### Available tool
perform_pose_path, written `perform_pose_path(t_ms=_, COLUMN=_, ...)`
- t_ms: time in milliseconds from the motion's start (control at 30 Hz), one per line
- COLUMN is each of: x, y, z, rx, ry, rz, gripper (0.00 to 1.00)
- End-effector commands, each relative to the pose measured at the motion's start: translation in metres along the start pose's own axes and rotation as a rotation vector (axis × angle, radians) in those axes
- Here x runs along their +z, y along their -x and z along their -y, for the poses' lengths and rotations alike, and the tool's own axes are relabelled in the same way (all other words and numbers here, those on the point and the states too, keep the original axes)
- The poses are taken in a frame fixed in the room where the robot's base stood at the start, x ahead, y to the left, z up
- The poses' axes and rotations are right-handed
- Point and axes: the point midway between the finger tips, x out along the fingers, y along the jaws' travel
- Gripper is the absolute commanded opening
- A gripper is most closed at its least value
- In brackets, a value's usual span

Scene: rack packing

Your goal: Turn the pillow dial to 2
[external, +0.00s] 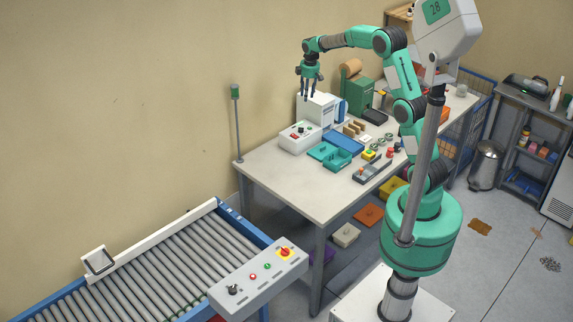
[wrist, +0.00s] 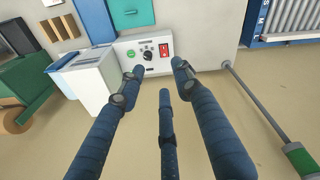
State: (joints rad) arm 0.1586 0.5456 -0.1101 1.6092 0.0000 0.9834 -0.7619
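A small black dial (wrist: 148,55) is on the front panel of a white machine (wrist: 185,25), between a green button (wrist: 131,54) and a red switch (wrist: 164,50). In the external view, this white machine (external: 300,138) stands near the table's back edge. The dial's marks are too small to read. My gripper (external: 310,96) hangs above the machine with its fingers pointing down. In the wrist view, my gripper (wrist: 158,80) has three dark blue fingers spread apart with nothing between them. The dial shows beyond the fingertips, apart from them.
A taller white machine (external: 317,108) with a blue side and a green roll dispenser (external: 356,88) stand behind. Teal trays (external: 335,158) and small items lie to the right. The table's near-left part (external: 285,178) is clear. A roller conveyor (external: 165,265) with its own control box (external: 258,275) is in front.

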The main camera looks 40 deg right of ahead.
Motion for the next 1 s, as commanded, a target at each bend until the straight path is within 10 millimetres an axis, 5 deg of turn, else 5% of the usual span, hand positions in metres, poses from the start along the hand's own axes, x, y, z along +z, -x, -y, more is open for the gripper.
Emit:
perform_pose_path(t_ms=633, x=-0.029, y=-0.124, z=-0.078, rx=-0.073, ry=0.155, rz=0.066, gripper=0.34)
perform_pose_path(t_ms=1000, x=-0.03, y=-0.148, z=-0.088, rx=-0.086, ry=0.183, rz=0.075, gripper=0.34)
